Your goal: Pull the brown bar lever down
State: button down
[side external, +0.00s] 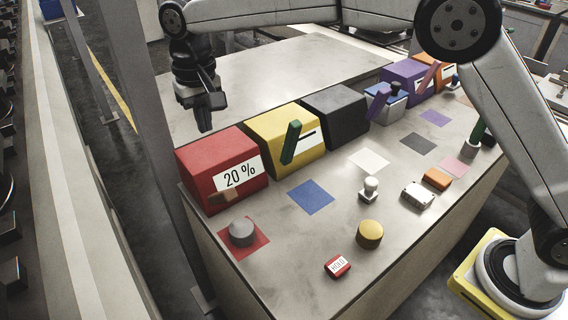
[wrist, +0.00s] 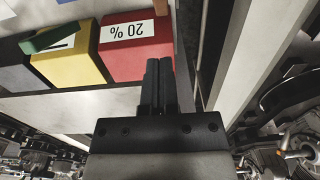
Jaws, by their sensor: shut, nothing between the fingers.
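In the side external view, a small brownish bar (side external: 222,196) shows low on the front of the red box (side external: 200,167), below its 20 % label. It is foreshortened, so I cannot tell its exact angle. Another reddish-brown bar (side external: 428,75) stands tilted up at the purple box (side external: 405,74) farther back. My gripper (side external: 205,124) is shut and empty, pointing down above and behind the red box, apart from both bars.
The yellow box (side external: 283,137) with a raised green lever (side external: 291,142) stands next to the red box, then a black box (side external: 335,115).

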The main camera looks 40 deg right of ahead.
aim_at(231, 194)
jog(key=f, duration=1)
jog(key=shift+s, duration=0.3)
jog(key=shift+s+f, duration=1)
jog(key=shift+s, duration=0.1)
jog(key=shift+s+f, duration=0.1)
jog(key=shift+s, duration=0.05)
jog(key=shift+s+f+t, duration=0.4)
jog(key=shift+s+t, duration=0.25)
jog(key=shift+t, duration=0.15)
jog(key=shift+s+f+t, duration=0.8)
jog(key=shift+s, duration=0.1)
jog(key=s+f, duration=0.3)
jog(key=f, duration=0.3)
jog(key=shift+s, duration=0.15)
jog(key=shift+f, duration=0.2)
